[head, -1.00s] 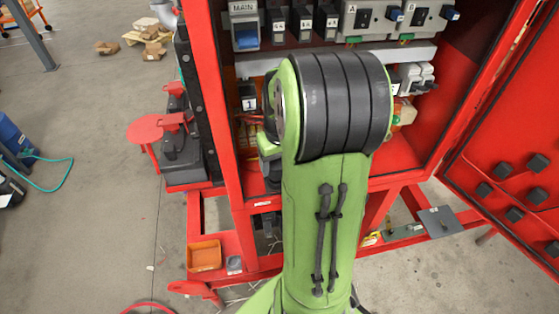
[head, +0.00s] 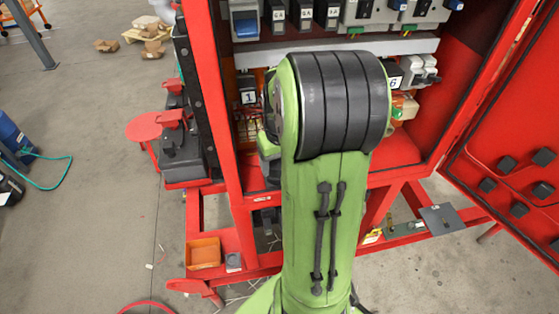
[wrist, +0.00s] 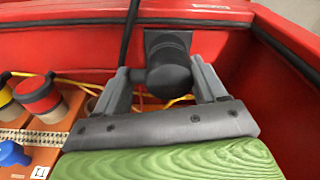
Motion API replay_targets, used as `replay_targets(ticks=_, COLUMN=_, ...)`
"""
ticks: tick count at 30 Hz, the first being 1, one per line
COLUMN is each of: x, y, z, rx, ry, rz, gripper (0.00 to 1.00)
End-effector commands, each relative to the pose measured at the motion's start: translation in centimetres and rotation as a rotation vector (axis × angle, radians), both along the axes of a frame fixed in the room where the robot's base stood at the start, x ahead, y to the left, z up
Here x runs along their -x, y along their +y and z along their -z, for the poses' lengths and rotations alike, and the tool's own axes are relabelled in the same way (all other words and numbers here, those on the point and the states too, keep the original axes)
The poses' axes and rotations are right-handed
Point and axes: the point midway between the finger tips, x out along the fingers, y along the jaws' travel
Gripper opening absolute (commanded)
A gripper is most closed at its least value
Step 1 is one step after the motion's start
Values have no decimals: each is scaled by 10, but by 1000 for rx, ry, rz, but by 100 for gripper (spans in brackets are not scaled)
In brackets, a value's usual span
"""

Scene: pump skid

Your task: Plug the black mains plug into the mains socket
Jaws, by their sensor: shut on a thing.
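In the wrist view my gripper (wrist: 160,66) has its two grey fingers on either side of a round black plug (wrist: 170,78) and is shut on it. A dark square plate, apparently the mains socket (wrist: 160,37), is on the red wall straight behind the plug. The plug overlaps the plate's lower part; I cannot tell whether it touches or is seated. In the head view my green arm hides my gripper, the plug and the socket.
A black cable or rod (wrist: 129,35) rises left of the plug. Yellow wires (wrist: 80,83) run behind the fingers. A red knob (wrist: 37,95) and a blue knob (wrist: 12,153) stand at the left. The open red cabinet (head: 232,120) surrounds my arm; an orange tray (head: 203,252) is low left.

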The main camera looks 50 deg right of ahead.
Motion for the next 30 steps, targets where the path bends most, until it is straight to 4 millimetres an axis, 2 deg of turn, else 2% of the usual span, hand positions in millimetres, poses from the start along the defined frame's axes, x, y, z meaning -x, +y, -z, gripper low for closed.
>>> replay_targets(ticks=6, x=0, y=0, z=1, rx=-2, ry=1, rz=0, gripper=34)
replay_targets(ticks=7, x=0, y=0, z=1, rx=-2, ry=1, rz=0, gripper=74)
replay_targets(ticks=12, x=0, y=0, z=1, rx=-1, ry=2, rz=0, gripper=100)
replay_targets(ticks=19, x=0, y=0, z=0, rx=0, ry=1, rz=0, gripper=100)
replay_targets(ticks=22, x=1, y=1, z=-11, rx=1, ry=-1, rz=0, gripper=100)
replay_targets(ticks=26, x=3, y=2, z=-44, rx=5, ry=-4, rz=0, gripper=100)
replay_targets(ticks=30, x=8, y=5, z=-84, rx=4, ry=-5, rz=-1, gripper=100)
